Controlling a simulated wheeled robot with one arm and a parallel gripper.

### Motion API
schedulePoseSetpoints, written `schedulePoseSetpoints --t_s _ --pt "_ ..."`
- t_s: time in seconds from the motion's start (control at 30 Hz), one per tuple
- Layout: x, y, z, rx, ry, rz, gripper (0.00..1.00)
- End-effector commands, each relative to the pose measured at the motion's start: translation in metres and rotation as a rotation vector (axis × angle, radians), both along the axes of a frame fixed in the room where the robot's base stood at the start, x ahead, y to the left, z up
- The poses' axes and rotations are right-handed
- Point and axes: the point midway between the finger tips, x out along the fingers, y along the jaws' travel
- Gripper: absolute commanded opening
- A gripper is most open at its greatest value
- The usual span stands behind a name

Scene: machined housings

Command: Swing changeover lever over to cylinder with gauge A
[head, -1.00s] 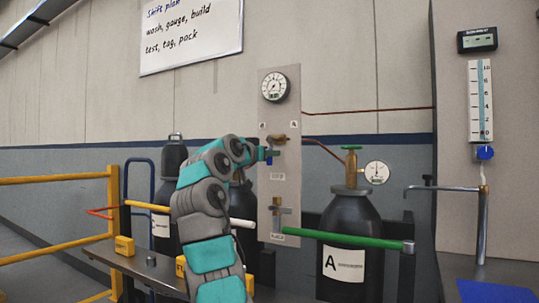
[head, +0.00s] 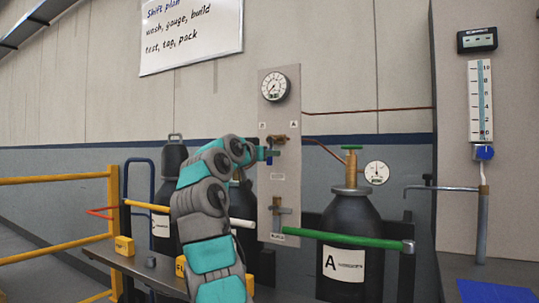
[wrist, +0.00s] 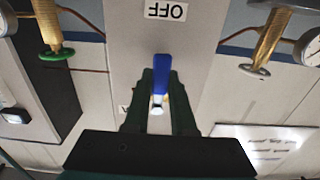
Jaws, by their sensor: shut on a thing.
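The changeover lever has a blue handle (wrist: 161,78) and sits on a panel (head: 267,205) below a round gauge. In the wrist view, which is upside down, the handle lies along the panel, its far end toward the OFF label (wrist: 165,10). My gripper (wrist: 160,85) is shut on the handle, with a dark finger on either side. In the head view my gripper (head: 266,154) is at the panel beside the brass valve (head: 282,138). The black cylinder labelled A (head: 350,235) stands right of the panel, with its gauge (head: 376,173) beside the green-topped valve. The lever's pivot is mostly hidden.
A second dark cylinder (head: 242,203) stands left of the panel, partly behind my arm. A green bar (head: 345,239) crosses in front of cylinder A. A yellow rail (head: 55,180) is at the left.

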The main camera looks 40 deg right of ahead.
Motion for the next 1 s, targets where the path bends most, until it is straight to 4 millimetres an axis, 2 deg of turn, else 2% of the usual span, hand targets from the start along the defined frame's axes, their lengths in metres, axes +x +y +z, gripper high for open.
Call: schedulePoseSetpoints --t_s 0.33,1.0 --pt "-0.002 -0.001 -0.004 -0.026 0.069 0.0 0.0" --pt "-0.01 -0.004 0.001 -0.098 0.24 -0.001 0.0"
